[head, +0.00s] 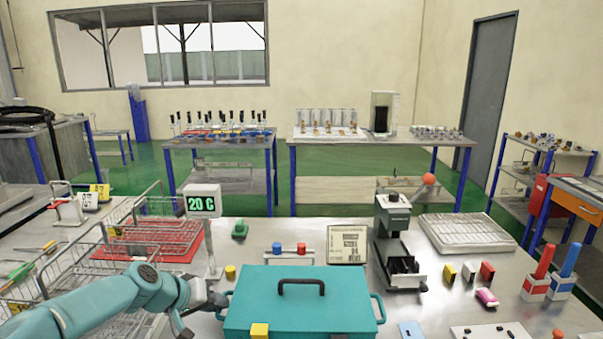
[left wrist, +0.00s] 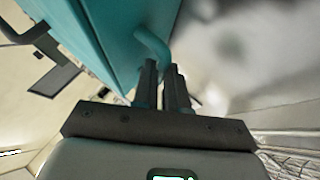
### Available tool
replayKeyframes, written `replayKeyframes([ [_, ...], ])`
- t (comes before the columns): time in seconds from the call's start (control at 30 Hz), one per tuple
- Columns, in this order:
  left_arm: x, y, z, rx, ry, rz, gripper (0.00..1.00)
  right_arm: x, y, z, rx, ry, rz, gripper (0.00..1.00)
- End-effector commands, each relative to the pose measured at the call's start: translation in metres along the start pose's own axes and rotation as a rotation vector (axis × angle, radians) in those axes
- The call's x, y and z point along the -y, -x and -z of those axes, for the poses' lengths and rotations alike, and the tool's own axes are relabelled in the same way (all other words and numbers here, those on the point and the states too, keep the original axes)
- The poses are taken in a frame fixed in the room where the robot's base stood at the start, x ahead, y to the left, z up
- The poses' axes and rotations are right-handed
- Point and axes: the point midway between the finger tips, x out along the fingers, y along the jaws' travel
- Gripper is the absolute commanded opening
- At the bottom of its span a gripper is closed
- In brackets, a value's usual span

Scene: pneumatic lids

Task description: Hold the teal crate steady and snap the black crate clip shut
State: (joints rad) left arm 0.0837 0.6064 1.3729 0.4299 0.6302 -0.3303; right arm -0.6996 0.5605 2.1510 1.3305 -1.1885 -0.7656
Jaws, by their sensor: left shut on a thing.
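The teal crate (head: 330,310) stands at the near edge of the steel table, its lid down and a black carrying handle (head: 302,282) on top. A yellow block (head: 260,330) shows at its front edge. I cannot make out the black clip; the crate's front is cut off by the picture edge. My left gripper (head: 220,300) is at the crate's left side, shut on the teal side handle. In the left wrist view the two dark fingers (left wrist: 162,78) close around this handle (left wrist: 152,45) beside the teal wall (left wrist: 105,40). My right gripper is not in view.
Wire baskets (head: 60,275) and a "20 C" display (head: 203,201) are at left. A lettered plate (head: 347,245) lies behind the crate.

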Motion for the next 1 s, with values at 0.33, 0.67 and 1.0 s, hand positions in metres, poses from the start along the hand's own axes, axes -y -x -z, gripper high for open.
replayKeyframes([
  [0.33, 0.0003, -0.0006, -0.0007, 0.002, 0.002, 0.000, 0.00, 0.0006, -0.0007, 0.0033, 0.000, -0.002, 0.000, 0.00],
  [0.67, 0.0003, -0.0006, -0.0007, 0.002, 0.002, 0.000, 0.00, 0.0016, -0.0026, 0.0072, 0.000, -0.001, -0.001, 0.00],
  [1.0, 0.0003, -0.0006, -0.0006, 0.002, 0.002, 0.000, 0.00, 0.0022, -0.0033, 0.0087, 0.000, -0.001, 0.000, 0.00],
])
